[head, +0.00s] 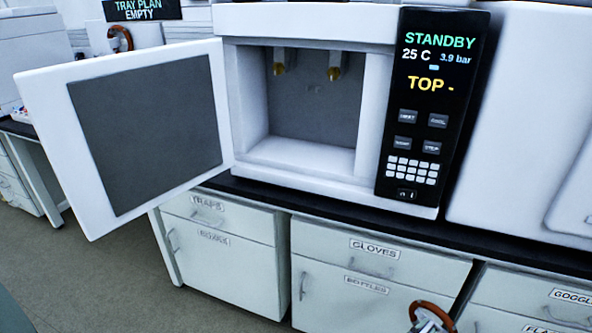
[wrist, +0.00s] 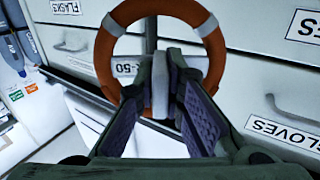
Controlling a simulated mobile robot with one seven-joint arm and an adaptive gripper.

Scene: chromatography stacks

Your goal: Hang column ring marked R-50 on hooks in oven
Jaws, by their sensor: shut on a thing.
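The column ring (wrist: 112,45) is orange-brown, with a pale crossbar plate reading "-50", its first letter hidden behind a finger. My gripper (wrist: 161,88) is shut on a light grey upright piece in the middle of the ring. In the head view, the ring (head: 431,306) shows at the bottom edge, in front of the drawers and below the oven. The oven (head: 300,180) stands on the counter with its chamber open. Two hook-like fittings with brass-coloured tips, a left one (head: 279,68) and a right one (head: 334,73), hang from the chamber ceiling, both bare.
The oven door (head: 145,130) is swung wide open to the left. The control panel (head: 430,110) reads "STANDBY", "25 C", "3.9 bar" and "TOP -". Another brownish ring (head: 121,38) is at the back left, below a "TRAY PLAN EMPTY" sign (head: 140,9). The chamber floor (head: 300,155) is clear.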

